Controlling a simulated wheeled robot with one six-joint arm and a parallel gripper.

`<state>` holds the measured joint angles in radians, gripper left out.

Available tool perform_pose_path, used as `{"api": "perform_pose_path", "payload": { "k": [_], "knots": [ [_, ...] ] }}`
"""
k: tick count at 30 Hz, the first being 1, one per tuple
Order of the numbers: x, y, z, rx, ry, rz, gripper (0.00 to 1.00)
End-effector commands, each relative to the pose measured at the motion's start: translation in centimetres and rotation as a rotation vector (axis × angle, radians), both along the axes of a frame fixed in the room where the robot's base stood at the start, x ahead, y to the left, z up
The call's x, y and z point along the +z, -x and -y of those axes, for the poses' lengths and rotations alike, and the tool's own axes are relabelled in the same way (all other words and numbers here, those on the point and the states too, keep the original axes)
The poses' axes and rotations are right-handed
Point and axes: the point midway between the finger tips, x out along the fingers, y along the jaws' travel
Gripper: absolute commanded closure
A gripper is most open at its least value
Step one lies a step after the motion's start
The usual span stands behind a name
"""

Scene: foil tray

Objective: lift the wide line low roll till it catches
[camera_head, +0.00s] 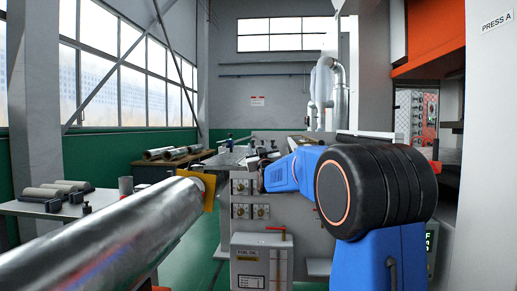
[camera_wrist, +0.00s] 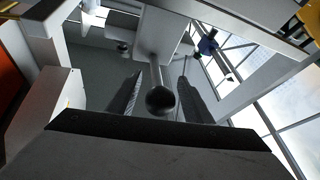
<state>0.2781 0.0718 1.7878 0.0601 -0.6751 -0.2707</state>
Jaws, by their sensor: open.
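In the wrist view my gripper (camera_wrist: 158,97) is open, with one dark finger on each side of a round dark knob (camera_wrist: 161,100) at the end of a pale rod (camera_wrist: 155,70). The knob lies between the fingers in the picture, with gaps visible on both sides. I cannot tell its depth relative to the fingertips. In the head view my blue arm hides my gripper and that knob. A large shiny foil roll (camera_head: 105,245) fills the lower left of the head view. I cannot tell which part is the low roll of the wide line.
A grey cabinet (camera_head: 243,213) with several knobs stands ahead. A box (camera_head: 250,262) with a red-topped lever is in front of it. A side table (camera_head: 85,207) with rolls stands left. A white press housing (camera_head: 488,150) bounds the right. Green floor shows between.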

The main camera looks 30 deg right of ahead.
Motion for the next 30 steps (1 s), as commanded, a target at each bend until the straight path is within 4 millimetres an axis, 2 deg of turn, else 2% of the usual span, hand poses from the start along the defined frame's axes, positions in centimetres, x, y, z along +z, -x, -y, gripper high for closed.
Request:
{"api": "perform_pose_path", "payload": {
  "k": [4, 5, 10, 30],
  "knots": [
    [0.00, 0.01, 0.00, 0.000, 0.000, 0.000, 0.54],
    [-0.02, 0.01, 0.00, 0.000, 0.000, 0.000, 0.59],
    [-0.01, 0.02, -0.02, 0.000, 0.000, 0.000, 1.00],
    [-0.04, 0.03, -0.01, 0.000, 0.000, 0.000, 1.00]
  ]
}}
